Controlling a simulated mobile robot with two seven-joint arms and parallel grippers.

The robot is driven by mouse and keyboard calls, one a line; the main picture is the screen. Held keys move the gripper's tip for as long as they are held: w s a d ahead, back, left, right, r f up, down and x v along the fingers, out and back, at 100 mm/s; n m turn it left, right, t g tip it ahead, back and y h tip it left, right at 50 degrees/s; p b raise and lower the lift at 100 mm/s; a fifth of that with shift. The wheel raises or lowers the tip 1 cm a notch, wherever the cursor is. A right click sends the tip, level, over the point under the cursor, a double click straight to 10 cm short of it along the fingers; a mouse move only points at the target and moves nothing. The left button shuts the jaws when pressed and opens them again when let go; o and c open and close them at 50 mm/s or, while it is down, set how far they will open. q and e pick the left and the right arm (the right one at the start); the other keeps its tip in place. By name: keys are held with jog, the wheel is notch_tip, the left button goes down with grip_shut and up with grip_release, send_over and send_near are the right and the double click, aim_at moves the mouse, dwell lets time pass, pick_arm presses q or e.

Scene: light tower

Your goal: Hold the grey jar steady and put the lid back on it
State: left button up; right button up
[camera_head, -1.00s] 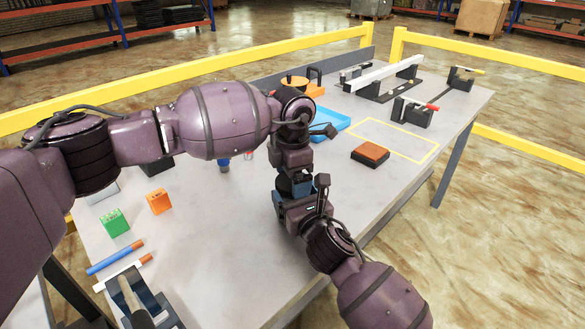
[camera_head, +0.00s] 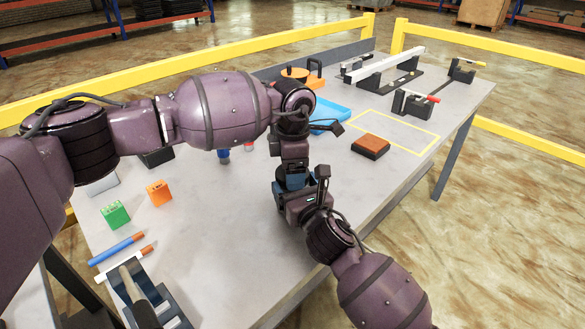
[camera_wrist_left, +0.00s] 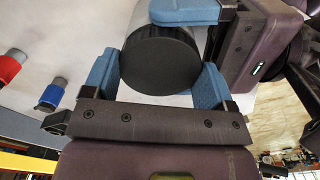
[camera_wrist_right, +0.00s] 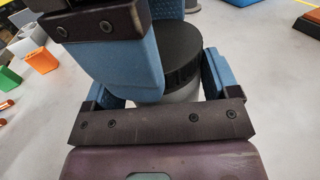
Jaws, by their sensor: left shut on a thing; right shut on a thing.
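The black round lid (camera_wrist_left: 160,62) lies between the two blue fingers of my left gripper (camera_wrist_left: 154,82). The lid also shows in the right wrist view (camera_wrist_right: 178,48), at the top of the pale grey jar (camera_wrist_right: 182,92). My right gripper (camera_wrist_right: 165,88) is shut around the jar's side, below the lid. My left gripper comes from above, and its blue finger hides part of lid and jar in the right wrist view. Whether the lid is fully seated cannot be told. In the head view both grippers meet near the table's middle, and the arms hide jar and lid.
An orange box (camera_head: 158,193), green box (camera_head: 115,214) and dark fixture (camera_head: 158,305) are at the left of the table. A blue tray (camera_head: 330,115) and brown-topped block (camera_head: 370,146) stand beyond the grippers. The yellow outlined area (camera_head: 400,130) is mostly clear.

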jog(key=shift+f, duration=0.15)
pick_arm(q)
jog(key=o, duration=0.9)
jog(key=shift+o, duration=0.2)
jog(key=shift+d, duration=0.1)
jog(key=shift+r, duration=2.25)
notch_tip(320, 180, up, 12)
pick_arm(e)
jog(key=o, duration=1.6)
